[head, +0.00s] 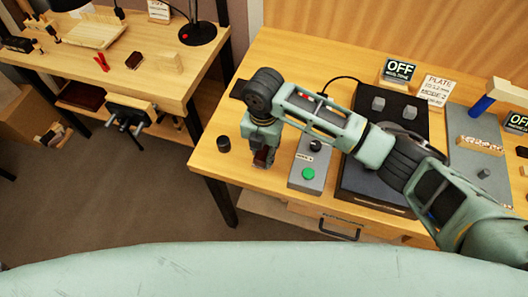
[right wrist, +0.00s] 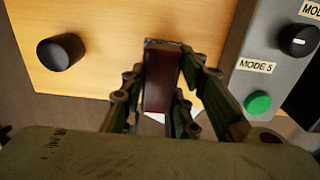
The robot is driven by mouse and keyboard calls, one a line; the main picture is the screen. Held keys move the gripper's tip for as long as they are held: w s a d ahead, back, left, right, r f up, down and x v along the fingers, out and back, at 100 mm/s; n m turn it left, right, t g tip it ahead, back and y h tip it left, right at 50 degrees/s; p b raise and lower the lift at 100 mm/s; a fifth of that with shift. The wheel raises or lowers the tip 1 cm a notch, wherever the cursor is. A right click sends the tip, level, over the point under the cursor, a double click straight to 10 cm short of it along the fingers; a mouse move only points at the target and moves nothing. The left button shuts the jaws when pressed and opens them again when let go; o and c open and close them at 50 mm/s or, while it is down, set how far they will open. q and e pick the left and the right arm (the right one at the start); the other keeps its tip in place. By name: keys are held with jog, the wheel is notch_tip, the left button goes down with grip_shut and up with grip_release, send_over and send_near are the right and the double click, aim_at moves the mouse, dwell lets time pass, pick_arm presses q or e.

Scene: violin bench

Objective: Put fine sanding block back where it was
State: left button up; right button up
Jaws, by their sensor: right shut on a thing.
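My right gripper (head: 263,158) is over the left end of the right-hand bench, between a small black knob-like cylinder and a grey control box. In the right wrist view its fingers (right wrist: 163,108) are shut on a dark red-brown block, which I take to be the sanding block (right wrist: 161,80). The block points away from the palm; its lower part is hidden by the gripper. I cannot tell whether it touches the bench. A similar small dark brown block (head: 134,60) lies on the left-hand bench. My left gripper is not in view.
The black cylinder (head: 223,143) stands left of the gripper, also in the wrist view (right wrist: 61,52). The control box (head: 311,166) with a green button is close on the right. A gap of floor (head: 150,200) separates the benches. A black lamp (head: 197,33) stands on the left bench.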

aim_at(264, 156)
notch_tip(264, 156, down, 2)
jog(key=shift+d+f+p, duration=0.1)
jog(key=shift+f+p, duration=0.15)
jog(key=shift+p, duration=0.1)
jog(key=shift+f, duration=0.45)
jog(key=o, duration=1)
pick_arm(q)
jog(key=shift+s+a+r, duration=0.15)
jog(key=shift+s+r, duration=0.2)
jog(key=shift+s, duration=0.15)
